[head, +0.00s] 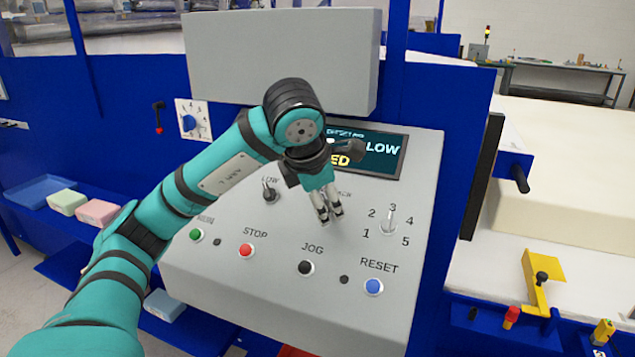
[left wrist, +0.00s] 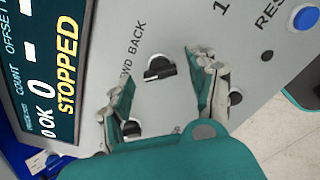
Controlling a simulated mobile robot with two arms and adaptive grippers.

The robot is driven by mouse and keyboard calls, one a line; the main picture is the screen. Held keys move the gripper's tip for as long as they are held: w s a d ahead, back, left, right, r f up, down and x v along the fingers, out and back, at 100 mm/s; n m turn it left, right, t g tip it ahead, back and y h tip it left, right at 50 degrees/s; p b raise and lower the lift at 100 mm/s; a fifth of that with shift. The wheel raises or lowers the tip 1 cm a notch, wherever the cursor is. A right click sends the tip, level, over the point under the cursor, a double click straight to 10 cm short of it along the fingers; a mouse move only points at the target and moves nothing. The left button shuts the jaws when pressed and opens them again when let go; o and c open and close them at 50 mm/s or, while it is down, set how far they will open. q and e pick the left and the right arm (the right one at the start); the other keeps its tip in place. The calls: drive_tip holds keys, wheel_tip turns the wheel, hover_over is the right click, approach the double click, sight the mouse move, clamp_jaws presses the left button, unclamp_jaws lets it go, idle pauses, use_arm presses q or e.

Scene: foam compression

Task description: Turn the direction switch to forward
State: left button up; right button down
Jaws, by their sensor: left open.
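The direction switch (left wrist: 159,67) is a small dark knob under the FWD BACK label in the left wrist view. It shows between and slightly beyond my open fingers; I cannot tell for certain which way it is set. My left gripper (head: 328,212) hangs over the middle of the grey control panel (head: 290,305) in the head view and hides this switch there. It also shows in the left wrist view (left wrist: 165,95), its two fingers apart and empty. Contact with the switch cannot be seen. My right gripper is not in view.
A LOW-labelled switch (head: 269,190) sits left of my gripper, and a numbered dial (head: 389,222) right of it. STOP (head: 246,250), JOG (head: 306,267) and RESET (head: 373,286) buttons line the lower panel. A display (left wrist: 45,65) reading STOPPED stands above.

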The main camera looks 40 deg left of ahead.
use_arm(q)
drive_tip(key=v, duration=1.1)
drive_tip(key=shift+s, duration=0.15)
idle(0.3)
